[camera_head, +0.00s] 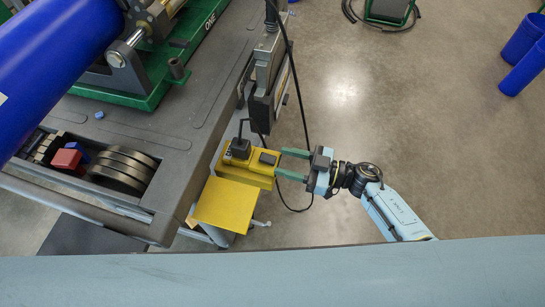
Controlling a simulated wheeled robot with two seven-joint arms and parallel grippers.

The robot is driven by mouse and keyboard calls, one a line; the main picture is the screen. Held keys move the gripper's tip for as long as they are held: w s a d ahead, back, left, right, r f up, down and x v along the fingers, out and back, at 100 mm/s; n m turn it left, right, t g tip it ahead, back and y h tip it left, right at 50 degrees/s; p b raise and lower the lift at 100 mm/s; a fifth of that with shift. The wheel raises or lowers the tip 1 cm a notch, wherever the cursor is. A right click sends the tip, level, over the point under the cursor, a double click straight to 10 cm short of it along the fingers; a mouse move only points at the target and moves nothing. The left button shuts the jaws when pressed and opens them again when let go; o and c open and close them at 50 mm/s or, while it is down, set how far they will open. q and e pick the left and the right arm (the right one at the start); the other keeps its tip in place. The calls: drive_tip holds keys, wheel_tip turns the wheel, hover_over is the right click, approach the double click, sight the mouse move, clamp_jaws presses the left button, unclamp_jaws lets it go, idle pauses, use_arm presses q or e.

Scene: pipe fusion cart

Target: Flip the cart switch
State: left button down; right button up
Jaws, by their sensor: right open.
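A yellow switch box (246,164) is mounted at the right side of the grey cart (195,140). It carries a black plug or knob (239,148) and a dark switch (267,158) on its right part. My right gripper (279,164) comes in from the right with its two green fingers apart, pointing at the box's right end. The fingertips are close to that end; whether they touch it I cannot tell. Nothing shows between the fingers. My left gripper is out of view.
A yellow plate (225,204) sits below the box. Black cables hang right of the cart near my gripper. A large blue pipe (50,50) lies over the green machine (190,60) on the cart. Blue pipes (524,52) stand far right.

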sight(265, 157)
drive_tip(key=x, duration=0.3)
drive_tip(key=shift+w+a, duration=0.1)
drive_tip(key=shift+a, duration=0.15)
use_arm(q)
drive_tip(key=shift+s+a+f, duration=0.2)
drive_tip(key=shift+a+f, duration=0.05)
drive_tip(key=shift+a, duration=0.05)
use_arm(e)
drive_tip(key=shift+w+a, duration=0.1)
drive_tip(key=shift+a, duration=0.2)
drive_tip(key=shift+c, duration=0.3)
